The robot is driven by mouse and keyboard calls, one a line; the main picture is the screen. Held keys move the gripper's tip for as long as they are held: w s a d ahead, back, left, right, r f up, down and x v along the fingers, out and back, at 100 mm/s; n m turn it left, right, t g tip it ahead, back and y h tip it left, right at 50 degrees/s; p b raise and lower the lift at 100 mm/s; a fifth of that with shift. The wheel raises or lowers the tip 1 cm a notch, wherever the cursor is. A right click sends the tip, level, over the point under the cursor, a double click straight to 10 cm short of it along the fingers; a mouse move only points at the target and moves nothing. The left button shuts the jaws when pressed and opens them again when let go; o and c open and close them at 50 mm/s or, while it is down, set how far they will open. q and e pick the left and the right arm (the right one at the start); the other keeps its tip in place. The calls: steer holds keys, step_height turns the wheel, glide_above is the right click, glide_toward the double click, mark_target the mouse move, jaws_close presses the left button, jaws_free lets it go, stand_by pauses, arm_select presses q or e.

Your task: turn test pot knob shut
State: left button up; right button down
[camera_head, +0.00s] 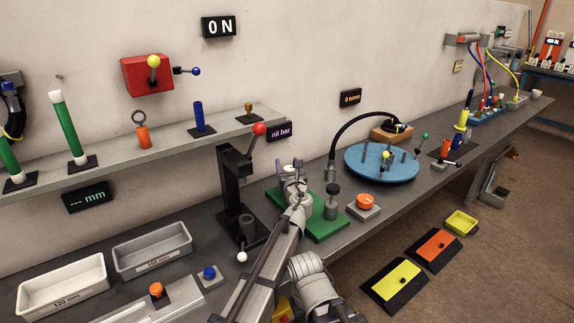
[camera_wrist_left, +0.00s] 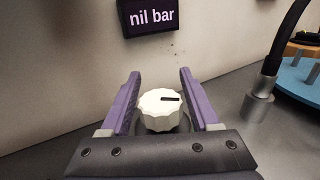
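The test pot knob (camera_wrist_left: 162,102) is white with a ribbed rim and a short black mark on its top. It shows in the left wrist view, between the two purple fingers of my left gripper (camera_wrist_left: 158,100). The gripper is open, with one finger on each side of the knob. I see a gap on the right side; I cannot tell whether the left finger touches. In the head view my left gripper (camera_head: 295,172) is over the green base plate (camera_head: 328,228) and largely covers the knob. A dark display (camera_wrist_left: 151,17) behind reads "nil bar". My right gripper is not in view.
A black press stand with a red-ball lever (camera_head: 259,129) stands just left of my gripper. An orange knob on a grey block (camera_head: 365,203) and a blue round table (camera_head: 408,172) are to the right. Grey and white trays (camera_head: 62,290) lie at the front left.

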arm_select(q)
jaws_close()
steer(key=shift+m+h, duration=0.3)
steer(key=shift+h, duration=0.2)
steer(key=m+h, duration=0.1)
steer(key=h, duration=0.1)
steer(key=d+m+h, duration=0.1)
steer(key=m+h, duration=0.1)
steer(key=h, duration=0.1)
steer(key=m+g+h, duration=0.1)
steer(key=m+h, duration=0.1)
steer(key=h, duration=0.1)
steer(key=shift+d, duration=0.25)
steer(key=shift+s+d+m+g+h, duration=0.2)
steer(key=shift+m+g+h, duration=0.3)
steer(key=shift+m+h, duration=0.45)
steer(key=shift+s+d+m+g+h, duration=0.1)
steer(key=shift+d+m+g+h, duration=0.15)
steer(key=shift+m+g+h, duration=0.65)
steer(key=shift+t+h, duration=0.3)
steer(key=shift+h, duration=0.05)
steer(key=shift+o, duration=1.6)
jaws_free()
steer(key=shift+s, duration=0.1)
